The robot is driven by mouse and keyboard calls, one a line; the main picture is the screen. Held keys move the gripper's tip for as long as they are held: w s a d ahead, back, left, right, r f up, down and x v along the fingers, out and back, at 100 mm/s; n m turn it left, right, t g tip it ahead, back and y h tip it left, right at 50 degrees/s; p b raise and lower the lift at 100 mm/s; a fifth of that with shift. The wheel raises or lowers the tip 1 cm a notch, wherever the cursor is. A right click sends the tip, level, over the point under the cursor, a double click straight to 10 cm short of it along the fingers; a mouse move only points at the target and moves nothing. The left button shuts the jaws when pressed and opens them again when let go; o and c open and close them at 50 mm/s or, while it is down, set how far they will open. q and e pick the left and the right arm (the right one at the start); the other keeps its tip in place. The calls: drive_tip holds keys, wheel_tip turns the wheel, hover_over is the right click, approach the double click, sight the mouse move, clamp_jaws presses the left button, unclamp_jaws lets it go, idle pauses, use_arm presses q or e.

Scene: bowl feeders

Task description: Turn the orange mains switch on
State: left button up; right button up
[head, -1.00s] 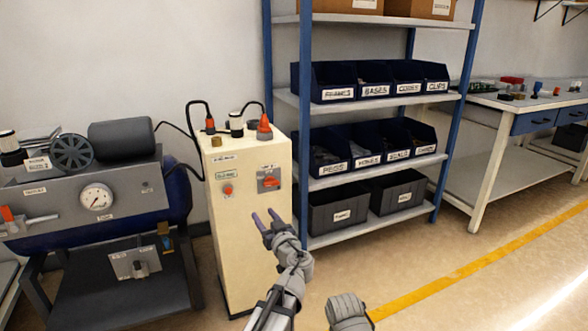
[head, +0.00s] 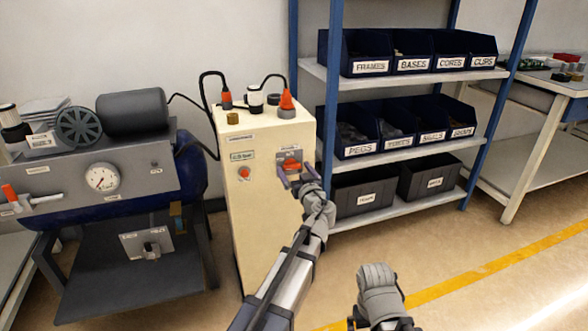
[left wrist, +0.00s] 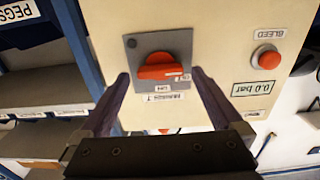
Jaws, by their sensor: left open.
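The orange mains switch (head: 290,165) is on a grey plate on the front of the cream cabinet (head: 260,220). In the left wrist view the orange switch (left wrist: 160,68) has its handle lying sideways across the plate. Small labels by the handle are upside down and too small to read surely. My left gripper (head: 295,178) is just in front of the plate. In the left wrist view its dark fingers (left wrist: 160,77) are open, one on each side of the switch, with nothing held. I cannot tell whether they touch the plate.
A red bleed button (left wrist: 266,57) and a pressure label (left wrist: 251,88) sit beside the switch plate. A compressor with a gauge (head: 102,177) stands left. A shelf of labelled bins (head: 370,135) stands close on the right. Open floor (head: 440,255) lies in front.

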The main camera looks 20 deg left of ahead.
use_arm(q)
drive_tip(key=shift+w+a, duration=0.3)
drive_tip(key=shift+w, duration=0.15)
drive_tip(key=c, duration=1.3)
